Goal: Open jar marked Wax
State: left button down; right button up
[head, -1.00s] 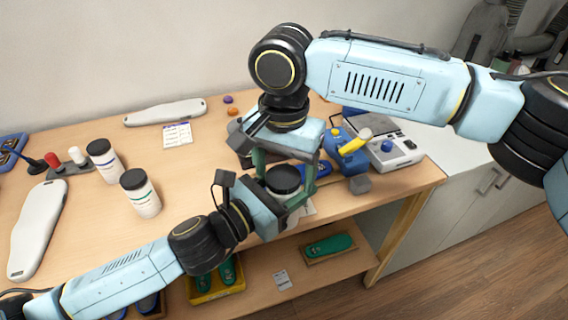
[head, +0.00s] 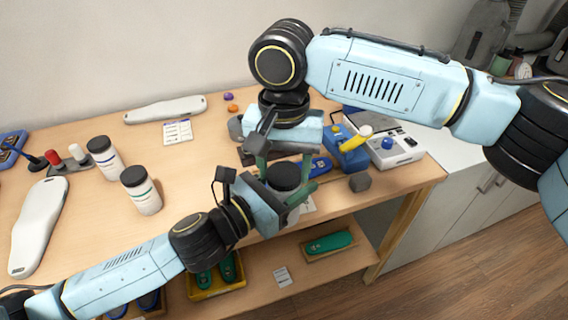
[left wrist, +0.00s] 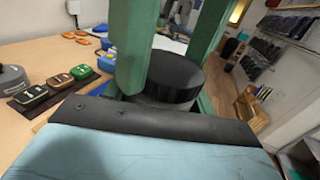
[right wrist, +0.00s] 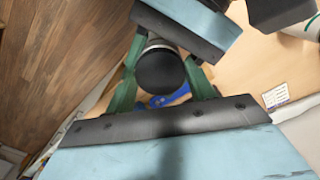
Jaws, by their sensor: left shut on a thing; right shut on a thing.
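A jar with a round black lid (head: 285,176) is at the table's front edge, held between both grippers. My left gripper (head: 287,190) is shut on the jar from the front left. My right gripper (head: 284,170) comes down from above, shut on the lid. The lid also shows in the left wrist view (left wrist: 175,76), with green fingers around it, and in the right wrist view (right wrist: 160,70) between the right fingers. The lid appears seated on the jar. The jar's label is hidden, so its marking cannot be read.
Two white jars with black lids (head: 103,157) (head: 141,190) stand at left. A white-grey machine (head: 395,150) stands beyond.

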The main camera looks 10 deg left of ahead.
jog(key=o, duration=1.1)
notch_tip(320, 180, up, 4)
jog(key=shift+r, duration=0.25)
jog(key=shift+c, duration=0.6)
notch_tip(320, 180, up, 3)
jog(key=m, duration=0.2)
jog(key=shift+w+m, duration=0.1)
jog(key=shift+m, duration=0.5)
notch_tip(320, 180, down, 8)
jog(key=shift+r, duration=0.25)
